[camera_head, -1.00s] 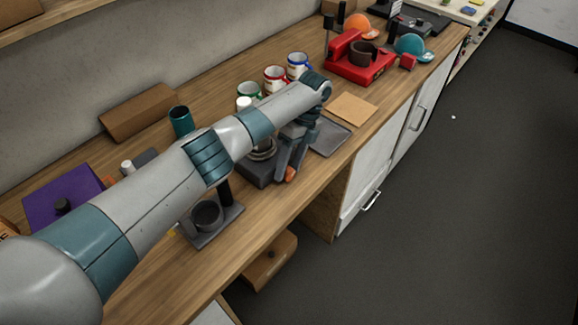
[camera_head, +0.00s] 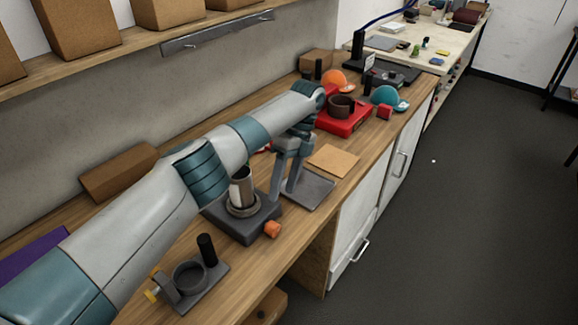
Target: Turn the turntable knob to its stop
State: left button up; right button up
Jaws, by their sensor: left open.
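The turntable (camera_head: 236,226) is a dark grey block on the wooden counter with a round ring on top. A white and brown cylinder (camera_head: 242,190) stands upright in the ring. Its orange knob (camera_head: 272,230) sticks out of the side facing the front edge, fully visible. My left gripper (camera_head: 282,196) points down just beyond the turntable, by the grey square plate (camera_head: 312,190). Its two fingers are apart with nothing between them, and they are clear of the knob. My left arm covers part of the counter behind the turntable. My right gripper is not in view.
A dark stand with a round cup holder (camera_head: 205,292) sits nearer along the counter. Beyond the plate lie a tan square sheet (camera_head: 333,160) and a red machine (camera_head: 345,122). A brown box (camera_head: 120,172) lies by the wall. The counter's front edge is close to the knob.

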pick_arm(q)
jog(key=shift+b+v, duration=0.4)
jog(key=shift+v, duration=2.55)
jog(key=shift+f, duration=0.15)
jog(key=r+t+h, duration=0.2)
jog(key=t+h, duration=0.1)
jog(key=t, duration=0.1)
send_over(271, 223)
jog(key=shift+f+b, duration=0.2)
jog(key=shift+b, duration=0.25)
jog(key=shift+d, duration=0.1)
notch_tip(271, 223, down, 16)
jog(key=p, duration=0.5)
jog(key=shift+f+p, duration=0.15)
jog(key=shift+p, duration=0.25)
jog(key=shift+f, duration=0.55)
jog(key=shift+c, duration=0.6)
